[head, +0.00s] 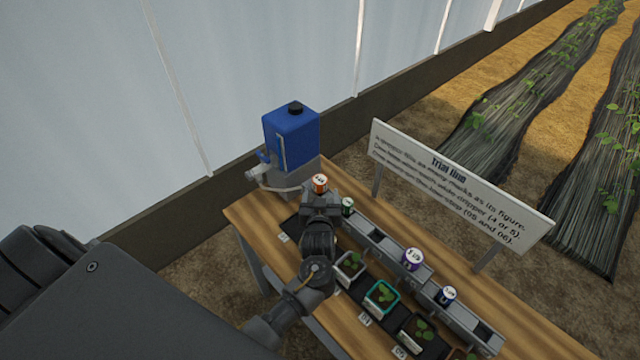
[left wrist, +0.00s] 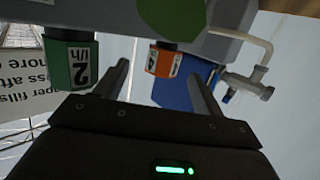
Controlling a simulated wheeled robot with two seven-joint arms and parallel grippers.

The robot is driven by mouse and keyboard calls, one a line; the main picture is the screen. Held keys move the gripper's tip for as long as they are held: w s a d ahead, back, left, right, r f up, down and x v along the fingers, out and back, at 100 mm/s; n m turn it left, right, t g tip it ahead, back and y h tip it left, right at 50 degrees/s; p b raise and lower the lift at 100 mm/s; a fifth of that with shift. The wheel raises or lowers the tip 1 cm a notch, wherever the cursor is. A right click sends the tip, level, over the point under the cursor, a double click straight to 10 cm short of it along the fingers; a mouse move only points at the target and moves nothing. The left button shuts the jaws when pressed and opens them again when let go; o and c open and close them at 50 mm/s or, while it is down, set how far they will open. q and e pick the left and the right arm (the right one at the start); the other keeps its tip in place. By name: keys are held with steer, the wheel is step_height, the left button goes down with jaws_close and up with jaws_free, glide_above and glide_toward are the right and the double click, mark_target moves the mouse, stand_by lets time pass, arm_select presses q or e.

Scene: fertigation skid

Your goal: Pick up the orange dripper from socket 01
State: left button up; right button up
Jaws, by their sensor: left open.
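The orange dripper (head: 320,183) sits at the far left end of the grey rail (head: 375,238) on the wooden table, its pale labelled top showing. My left gripper (head: 320,203) is at this end of the rail, close by the dripper, partly covering its lower part and socket. In the left wrist view my left gripper (left wrist: 160,72) is open, its fingers spread. The orange dripper (left wrist: 160,62) appears between them, with clear gaps on both sides. A green dripper (head: 347,206) stands just to the right; its label reads 2 l/h in the left wrist view (left wrist: 80,68).
A purple dripper (head: 413,259) and a blue one (head: 448,295) stand farther along the rail. Several potted seedlings (head: 382,296) line the front. A blue tank unit (head: 291,135) with a pale hose is behind the orange dripper. A sign (head: 455,182) stands behind the rail.

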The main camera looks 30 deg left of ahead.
mark_target(320, 187)
arm_select(q)
steer(key=shift+w+a+f, duration=0.1)
steer(key=shift+w+a, duration=0.2)
steer(key=shift+w, duration=0.2)
steer(key=shift+w+a, duration=0.1)
steer(key=shift+w, duration=0.05)
steer(key=p+x, duration=0.2)
steer(key=x, duration=0.2)
steer(key=shift+a, duration=0.2)
steer(key=shift+w+a, duration=0.1)
steer(key=shift+w, duration=0.2)
steer(key=c, duration=1.1)
steer(key=shift+o, duration=0.2)
